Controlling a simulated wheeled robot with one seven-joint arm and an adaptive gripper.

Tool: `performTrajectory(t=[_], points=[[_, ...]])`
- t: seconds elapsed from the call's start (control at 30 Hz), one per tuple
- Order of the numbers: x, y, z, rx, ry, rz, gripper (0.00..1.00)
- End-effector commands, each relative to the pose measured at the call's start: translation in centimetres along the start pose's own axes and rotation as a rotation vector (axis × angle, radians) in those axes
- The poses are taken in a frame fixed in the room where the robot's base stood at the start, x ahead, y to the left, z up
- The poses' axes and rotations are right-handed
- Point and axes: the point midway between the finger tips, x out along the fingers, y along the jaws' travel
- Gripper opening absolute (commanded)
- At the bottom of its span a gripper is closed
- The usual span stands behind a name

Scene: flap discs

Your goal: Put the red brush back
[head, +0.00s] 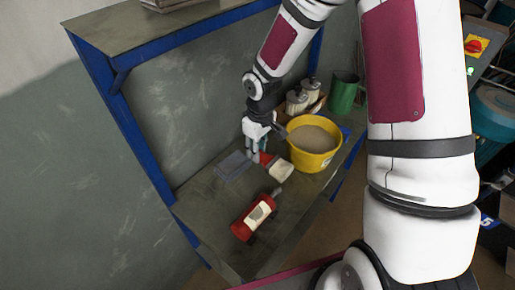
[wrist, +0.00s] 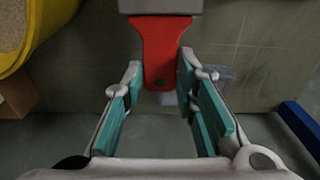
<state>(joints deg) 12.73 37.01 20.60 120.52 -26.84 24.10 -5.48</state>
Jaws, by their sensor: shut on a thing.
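The red brush (head: 265,159) is at my gripper (head: 254,157), above or on the bench top, with its pale bristle end (head: 281,172) pointing right and forward. In the wrist view its red handle (wrist: 160,45) lies between the teal-padded fingers of my gripper (wrist: 160,78). The fingers are shut on the handle's narrow end, and a grey band (wrist: 160,6) shows at the top edge. I cannot tell whether the brush touches the bench.
A yellow bucket (head: 302,160) of sandy material stands right of the brush. A red cylindrical tool or bottle (head: 241,230) lies in front. A grey flat pad (head: 233,165) lies to the left. Bottles (head: 297,104) and a green container (head: 345,92) stand behind. Blue posts (head: 120,130) frame the bench.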

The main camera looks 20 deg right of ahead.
Motion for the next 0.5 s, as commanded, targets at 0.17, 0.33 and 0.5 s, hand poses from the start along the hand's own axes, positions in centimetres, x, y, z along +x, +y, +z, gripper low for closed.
performTrajectory(t=[0.17,0.33,0.5], points=[[-0.08,-0.01,-0.02,0.000,0.001,0.001,0.00],[0.39,-0.01,-0.03,0.000,0.001,0.000,0.00],[0.85,-0.04,-0.02,-0.001,0.001,0.000,0.00]])
